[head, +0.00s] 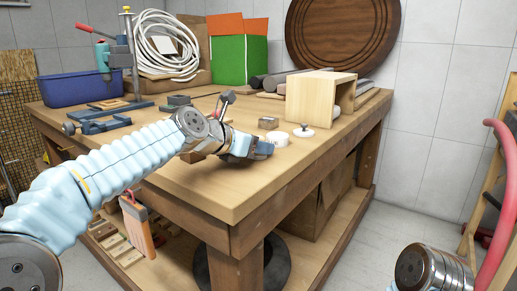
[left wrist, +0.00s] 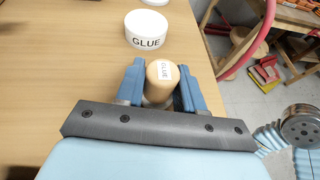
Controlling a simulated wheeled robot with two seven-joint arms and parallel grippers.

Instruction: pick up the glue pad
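The glue pad appears to be the tan, round-topped piece with a small GLUE label (left wrist: 160,80) in the left wrist view. In the head view my left gripper (head: 262,149) is low over the table's front part and hides the piece. I cannot tell whether it is lifted off the wood. My right gripper is out of view; only part of that arm shows at the lower right.
A white tub marked GLUE (left wrist: 147,28) stands just beyond the fingers; the head view shows it too (head: 280,138). A white knobbed lid (head: 303,131) and an open wooden box (head: 318,97) are farther right. Clamps and a blue bin (head: 80,88) are at left. The table's front corner is clear.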

